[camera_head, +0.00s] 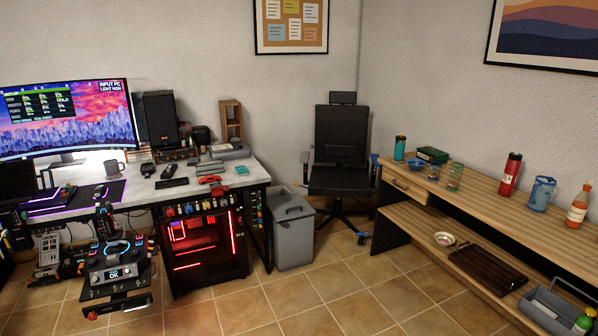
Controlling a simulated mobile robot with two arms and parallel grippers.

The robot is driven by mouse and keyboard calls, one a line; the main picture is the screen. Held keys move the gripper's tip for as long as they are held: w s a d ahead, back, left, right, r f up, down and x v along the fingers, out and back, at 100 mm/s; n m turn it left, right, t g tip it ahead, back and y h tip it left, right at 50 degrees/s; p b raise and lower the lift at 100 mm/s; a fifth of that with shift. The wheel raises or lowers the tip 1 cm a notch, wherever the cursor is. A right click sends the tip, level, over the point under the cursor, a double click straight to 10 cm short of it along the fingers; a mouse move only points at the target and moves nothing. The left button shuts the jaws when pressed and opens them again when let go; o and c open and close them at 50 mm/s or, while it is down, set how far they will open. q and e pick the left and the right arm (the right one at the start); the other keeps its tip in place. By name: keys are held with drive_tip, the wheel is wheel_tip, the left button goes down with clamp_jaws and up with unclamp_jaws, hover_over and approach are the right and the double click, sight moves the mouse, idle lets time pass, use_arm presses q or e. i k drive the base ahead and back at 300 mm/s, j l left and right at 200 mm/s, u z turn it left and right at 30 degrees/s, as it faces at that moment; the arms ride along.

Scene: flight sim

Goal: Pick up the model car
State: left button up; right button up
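A small red object that looks like the model car (210,179) sits on the desk (255,176), near its front right edge. A second red shape (220,188) lies just in front of it; it is too small to tell whether it is part of the same thing. Neither of my grippers is in view, and nothing of mine touches the red object.
A curved monitor (66,118), a mug (112,169) and speakers stand on the desk. A joystick panel (115,268), a lit PC case (203,250) and a grey bin (293,235) stand in front. A chair (340,150) and wooden bench (480,205) are right. Middle floor is clear.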

sight(209, 178)
drive_tip(key=i, duration=2.3)
